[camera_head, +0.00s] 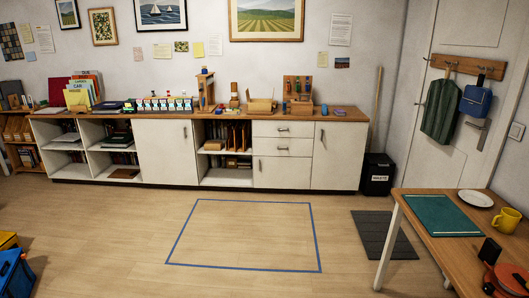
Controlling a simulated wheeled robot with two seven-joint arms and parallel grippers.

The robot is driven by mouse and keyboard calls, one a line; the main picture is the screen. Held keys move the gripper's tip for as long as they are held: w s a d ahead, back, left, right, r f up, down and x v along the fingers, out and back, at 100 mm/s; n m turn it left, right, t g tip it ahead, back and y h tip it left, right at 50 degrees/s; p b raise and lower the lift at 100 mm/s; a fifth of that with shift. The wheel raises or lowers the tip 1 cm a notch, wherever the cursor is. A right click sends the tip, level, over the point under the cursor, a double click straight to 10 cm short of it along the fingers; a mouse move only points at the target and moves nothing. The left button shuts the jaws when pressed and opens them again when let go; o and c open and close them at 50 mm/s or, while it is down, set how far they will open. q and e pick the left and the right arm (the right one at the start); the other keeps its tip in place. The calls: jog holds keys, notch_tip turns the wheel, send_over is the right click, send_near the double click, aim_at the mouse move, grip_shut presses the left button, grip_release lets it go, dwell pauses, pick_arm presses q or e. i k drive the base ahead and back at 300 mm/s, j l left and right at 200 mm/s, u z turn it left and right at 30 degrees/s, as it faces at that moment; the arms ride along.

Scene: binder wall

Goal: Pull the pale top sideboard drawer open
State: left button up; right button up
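The pale sideboard (163,150) runs along the far wall, with a wooden top. Its pale top drawer (283,129) sits right of the open shelves, above a second drawer (286,147) and a larger front (282,172) below. The top drawer has a small dark handle and looks shut, its front flush with the sideboard. Neither of my grippers shows in the head view. The sideboard stands some way off across the floor.
Blue tape marks a rectangle (245,203) on the clear wooden floor before the sideboard. A black waste bin (377,175) and a dark mat (384,235) lie to the right. A wooden table (455,257) stands at the front right; blue and yellow bins are front left.

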aim_at(290, 128)
jog(key=i, duration=1.7)
jog(key=i+j, duration=0.1)
jog(key=i, duration=3.3)
jog(key=i+z, duration=0.25)
jog(key=i, duration=0.15)
jog(key=i+j+z, duration=0.2)
jog(key=i, duration=0.2)
jog(key=i+j+z, duration=0.1)
jog(key=i+z, duration=0.15)
jog(key=i, duration=0.15)
